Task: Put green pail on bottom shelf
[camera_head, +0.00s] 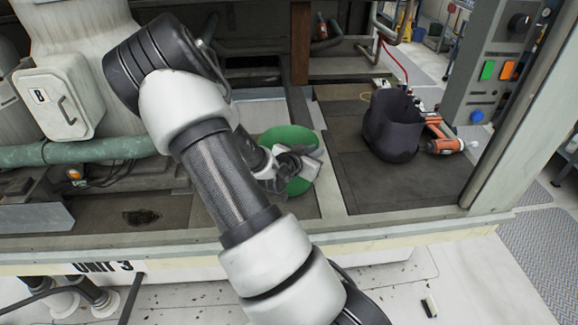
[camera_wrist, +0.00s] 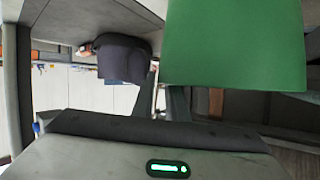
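The green pail (camera_head: 301,140) is in the middle of the head view, inside the open cooler unit and partly hidden by my gripper (camera_head: 296,168). In the wrist view the pail (camera_wrist: 235,45) fills the upper right, very close. My gripper's two fingers (camera_wrist: 161,95) are close together at the pail's left edge, one beside it and one running behind it. They appear shut on the pail's wall, though the tips are hidden. The bottom shelf cannot be made out for certain.
A dark bag-like holder (camera_head: 392,125) stands on the floor panel to the right, also in the wrist view (camera_wrist: 123,57). An orange drill (camera_head: 442,140) lies beside it. A control box (camera_head: 497,70) is at the right. A green pipe (camera_head: 95,150) crosses at left. The panel near the bag's front is clear.

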